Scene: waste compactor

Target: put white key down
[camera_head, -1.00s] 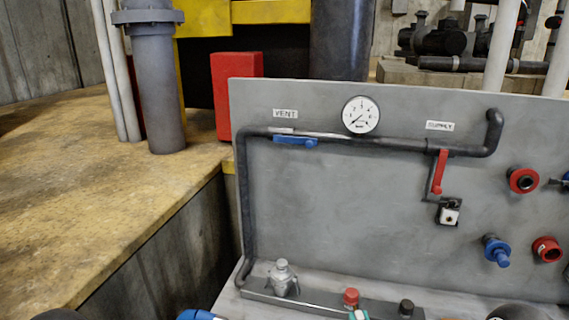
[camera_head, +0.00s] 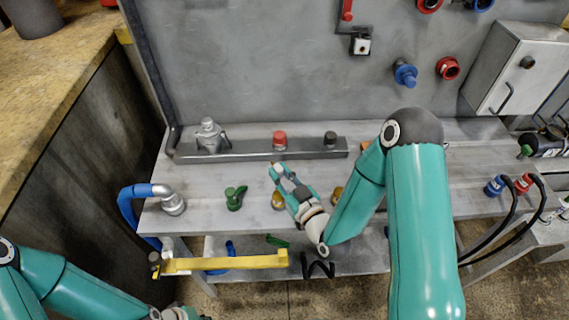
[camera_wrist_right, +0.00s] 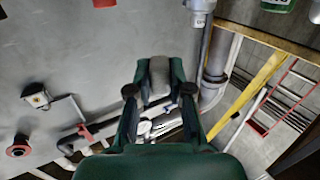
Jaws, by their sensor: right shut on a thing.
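My right gripper (camera_head: 281,173) is over the grey bench, in front of the red-capped fitting. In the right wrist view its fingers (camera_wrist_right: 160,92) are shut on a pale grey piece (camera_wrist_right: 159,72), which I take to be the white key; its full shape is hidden. In the head view the key is too small to make out clearly. My left gripper (camera_head: 182,314) is at the bottom edge, mostly cut off, and its jaws cannot be read. A white lock switch (camera_head: 361,45) is on the upright panel.
A yellow bar (camera_head: 225,262) is at the front. Bare bench lies between the fittings.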

